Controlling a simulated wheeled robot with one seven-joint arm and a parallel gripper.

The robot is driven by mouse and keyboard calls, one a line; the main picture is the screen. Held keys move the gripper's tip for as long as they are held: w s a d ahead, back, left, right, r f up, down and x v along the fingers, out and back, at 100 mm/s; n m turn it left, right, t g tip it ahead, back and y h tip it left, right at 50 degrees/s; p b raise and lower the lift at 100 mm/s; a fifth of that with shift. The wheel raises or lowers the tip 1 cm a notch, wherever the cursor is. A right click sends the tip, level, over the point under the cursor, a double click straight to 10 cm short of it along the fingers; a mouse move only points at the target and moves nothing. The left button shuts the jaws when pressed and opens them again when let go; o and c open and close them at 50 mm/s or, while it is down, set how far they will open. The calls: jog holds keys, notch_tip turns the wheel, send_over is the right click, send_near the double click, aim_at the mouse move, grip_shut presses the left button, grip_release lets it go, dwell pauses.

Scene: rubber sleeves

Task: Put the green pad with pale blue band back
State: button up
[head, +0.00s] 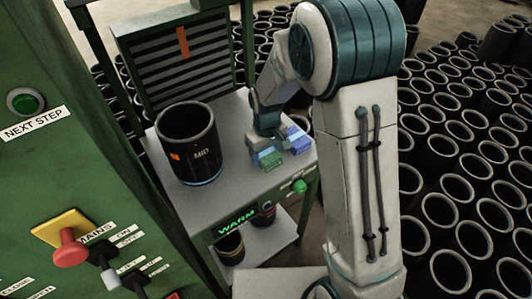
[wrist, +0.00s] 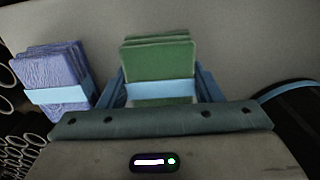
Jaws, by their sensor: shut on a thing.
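The green pad with pale blue band (wrist: 158,58) stands between the two fingers of my gripper (wrist: 160,92) in the wrist view, with the band across its lower part. My gripper is shut on it. In the head view the green pad (head: 268,158) is at or just above the grey table top (head: 225,195), below my gripper (head: 266,135). I cannot tell whether the pad touches the table. A blue-purple pad with a pale blue band (wrist: 55,80) is just left of my gripper in the wrist view. It also shows in the head view (head: 298,139).
A black sleeve marked MID (head: 188,145) stands on the table left of my gripper. A lower shelf (head: 262,245) holds smaller black sleeves. A green panel (head: 70,150) with buttons and switches is at the left. Many black sleeves (head: 460,190) stand on the floor.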

aim_at(267, 153)
jog(key=o, duration=0.9)
jog(key=shift+o, duration=0.2)
jog(key=shift+r, duration=0.1)
notch_tip(267, 153, up, 12)
jog(key=s+d+r+m+t, duration=0.1)
jog(key=s+d+r+m, duration=0.1)
jog(key=s+d, duration=0.4)
jog(key=s+d+r+m+t, duration=0.1)
jog(key=s+d+r+m, duration=0.2)
jog(key=s, duration=0.9)
jog(key=d+m, duration=0.2)
jog(key=d, duration=0.2)
jog(key=shift+s+d+r+t+p, duration=0.25)
jog(key=shift+d+t+p, duration=0.05)
jog(key=shift+t+p, duration=0.1)
